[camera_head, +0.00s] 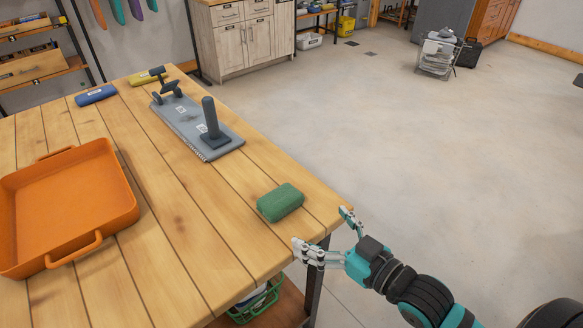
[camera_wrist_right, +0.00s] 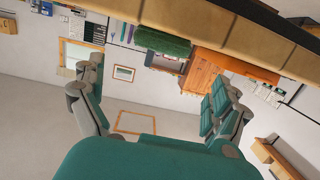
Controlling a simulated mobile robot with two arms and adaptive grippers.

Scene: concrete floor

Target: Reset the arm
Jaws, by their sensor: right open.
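My right gripper (camera_head: 326,232) is open and empty at the near right edge of the wooden table (camera_head: 165,235). Its two fingers are spread apart beside the table corner. It also shows in the right wrist view (camera_wrist_right: 150,105), with nothing between its fingers. A green block-shaped item (camera_head: 280,202) lies on the table just left of the gripper, apart from it. The green item also shows in the right wrist view (camera_wrist_right: 162,41), at the table edge. My left gripper is not in view.
An orange tray (camera_head: 118,203) sits on the table's left side. A grey board with a handle (camera_head: 190,122), a blue item (camera_head: 95,95) and a yellow item (camera_head: 143,79) lie toward the back. Below the table is a green basket (camera_head: 262,303). The floor (camera_head: 400,150) to the right is mostly clear.

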